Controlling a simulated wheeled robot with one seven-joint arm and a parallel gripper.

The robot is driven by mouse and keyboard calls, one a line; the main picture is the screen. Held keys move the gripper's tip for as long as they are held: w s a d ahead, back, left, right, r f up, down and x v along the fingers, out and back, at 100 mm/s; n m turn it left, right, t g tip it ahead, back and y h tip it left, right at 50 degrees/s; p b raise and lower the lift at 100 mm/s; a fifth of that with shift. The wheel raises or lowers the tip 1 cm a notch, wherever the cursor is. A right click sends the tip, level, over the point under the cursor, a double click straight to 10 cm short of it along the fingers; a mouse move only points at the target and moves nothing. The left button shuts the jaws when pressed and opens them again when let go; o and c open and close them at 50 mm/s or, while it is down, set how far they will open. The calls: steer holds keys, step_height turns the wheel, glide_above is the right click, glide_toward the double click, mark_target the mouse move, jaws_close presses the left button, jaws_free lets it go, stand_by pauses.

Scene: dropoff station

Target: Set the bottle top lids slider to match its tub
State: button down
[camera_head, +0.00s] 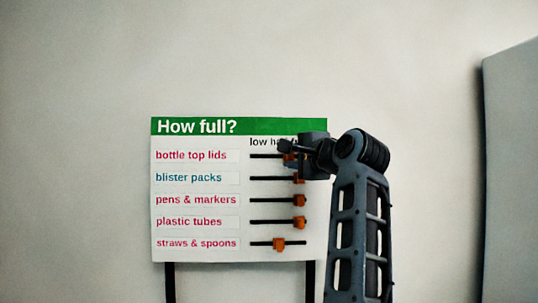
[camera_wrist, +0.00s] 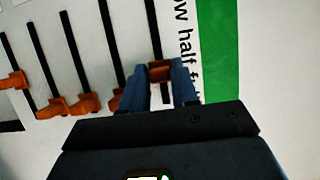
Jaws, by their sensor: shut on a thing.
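The "How full?" board (camera_head: 196,250) shows upright in the head view, with labelled rows of slots. The bottle top lids row is at the top, and its orange slider knob (camera_head: 288,157) is partly hidden by my gripper (camera_head: 287,149). In the wrist view my gripper (camera_wrist: 160,88) has its two fingers on either side of this orange knob (camera_wrist: 160,70), shut on it. The knob sits around the middle to right part of its black slot (camera_wrist: 152,30); its exact place against the scale words is hidden. No tub of lids is in view.
Below are the sliders for blister packs (camera_head: 298,179), pens & markers (camera_head: 299,200) and plastic tubes (camera_head: 299,222), all toward the right. The straws & spoons slider (camera_head: 278,244) is near the middle. A grey panel (camera_head: 512,180) stands at the far right.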

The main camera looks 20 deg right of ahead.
steer(key=shift+s+d+f, duration=0.1)
steer(key=shift+s+d, duration=0.15)
steer(key=shift+d, duration=0.5)
steer(key=shift+s+d, duration=0.2)
steer(key=shift+d, duration=0.5)
steer(key=c, duration=1)
jaws_free()
steer(key=shift+d, duration=0.1)
steer(key=shift+o, duration=0.2)
steer(key=shift+s, duration=0.1)
steer(key=s+b, duration=0.2)
steer(key=s, duration=0.5)
steer(key=shift+s+d, duration=0.25)
steer(key=shift+s, duration=0.05)
